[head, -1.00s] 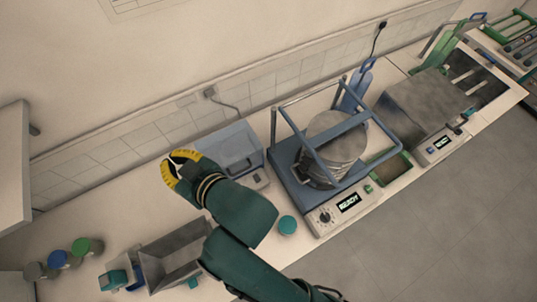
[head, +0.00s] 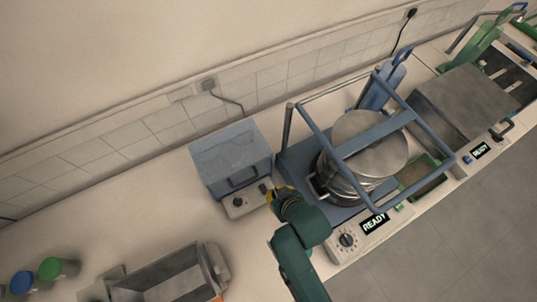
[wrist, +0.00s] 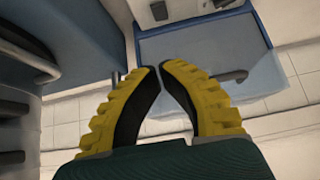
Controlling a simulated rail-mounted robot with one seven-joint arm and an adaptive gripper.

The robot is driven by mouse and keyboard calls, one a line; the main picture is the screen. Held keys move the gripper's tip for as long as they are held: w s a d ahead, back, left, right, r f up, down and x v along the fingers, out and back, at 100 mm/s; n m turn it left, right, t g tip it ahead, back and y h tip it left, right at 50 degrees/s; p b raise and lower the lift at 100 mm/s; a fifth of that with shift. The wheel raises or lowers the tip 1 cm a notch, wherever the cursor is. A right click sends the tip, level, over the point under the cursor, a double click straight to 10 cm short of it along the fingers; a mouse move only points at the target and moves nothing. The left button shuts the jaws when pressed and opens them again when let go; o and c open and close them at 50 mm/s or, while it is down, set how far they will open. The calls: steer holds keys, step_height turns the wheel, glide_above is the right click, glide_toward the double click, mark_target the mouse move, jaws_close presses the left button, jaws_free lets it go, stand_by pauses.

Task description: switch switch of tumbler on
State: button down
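A small blue-grey machine (head: 232,158) with a dark handle stands on the counter. No label shows which machine is the tumbler. My gripper (head: 275,195), with yellow fingers, is beside the small machine's panel, in the gap between both machines. In the wrist view its fingertips (wrist: 160,68) nearly meet, with nothing between them.
The blue frame (head: 440,140) rises close to my arm on the right. A metal trough (head: 165,280) lies on the front left counter, with green and blue-lidded jars (head: 50,268) further left. The counter left of the small machine is clear.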

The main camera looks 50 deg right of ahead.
steer(key=b, duration=0.2)
glide_above(264, 186)
steer(key=s, duration=0.2)
steer(key=f, duration=0.7)
steer(key=shift+a+f, duration=0.3)
steer(key=shift+a, duration=0.05)
step_height(264, 186, down, 4)
steer(key=shift+f+b, duration=0.1)
steer(key=shift+b, duration=0.3)
steer(key=shift+s, duration=0.1)
steer(key=shift+a, duration=0.1)
